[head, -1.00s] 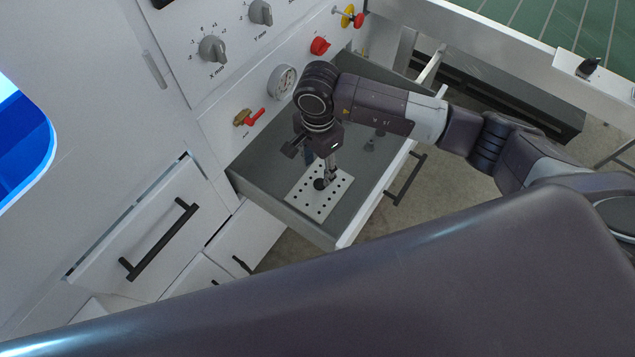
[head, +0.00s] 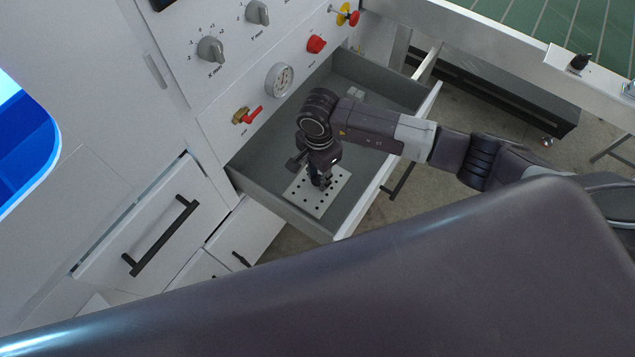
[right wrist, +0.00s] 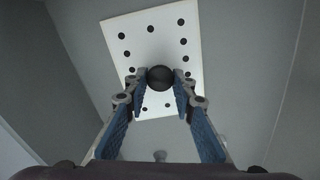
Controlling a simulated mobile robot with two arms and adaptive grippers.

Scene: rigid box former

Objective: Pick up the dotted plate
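The dotted plate (head: 309,201) is a white rectangle with rows of black dots and lies flat in the open grey drawer (head: 258,158). In the right wrist view the plate (right wrist: 151,42) has a round black knob (right wrist: 160,78) standing on it. My right gripper (head: 321,184) points down over the plate. In the right wrist view its two blue-padded fingers (right wrist: 162,84) are apart, one on each side of the knob. I cannot tell whether they touch it. The gripper hides part of the plate in the head view. My left gripper is not in view.
The drawer walls surround the plate, with the machine's panel of knobs, a gauge (head: 280,80) and a red-handled valve (head: 248,115) just to the left. A small grey item (head: 356,93) lies at the drawer's far end. The drawer floor beyond the plate is mostly clear.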

